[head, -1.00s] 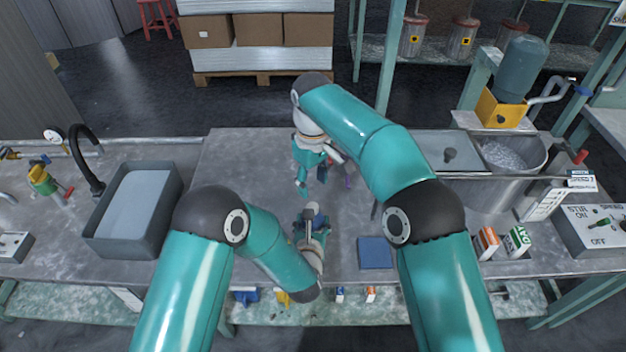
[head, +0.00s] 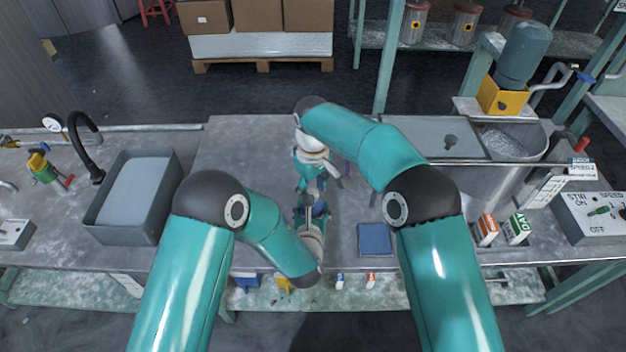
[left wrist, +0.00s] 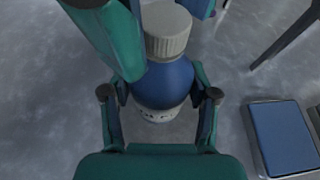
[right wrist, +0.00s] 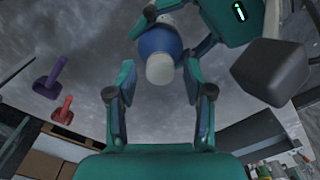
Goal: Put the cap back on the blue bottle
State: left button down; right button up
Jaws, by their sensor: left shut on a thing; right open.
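The blue bottle (left wrist: 165,85) stands upright between the fingers of my left gripper (left wrist: 160,100), which is shut on its body. The pale ribbed cap (left wrist: 168,30) sits on top of the bottle; how tightly it is seated I cannot tell. In the right wrist view the cap (right wrist: 160,68) shows in front of the blue bottle (right wrist: 158,40). My right gripper (right wrist: 160,100) is open, with its fingers spread to either side of the cap, apart from it. In the head view my right gripper (head: 318,182) is close above the bottle, largely hiding it.
A blue pad (head: 375,239) lies on the bench right of the bottle. A purple piece (right wrist: 48,78) and a red piece (right wrist: 64,110) stand near my right gripper. A grey sink basin (head: 137,195) is at left; the bench between is clear.

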jog(key=shift+f, duration=0.15)
jog(key=shift+c, duration=0.2)
grip_shut()
jog(key=shift+o, duration=0.8)
grip_release()
notch_tip(320, 180, up, 12)
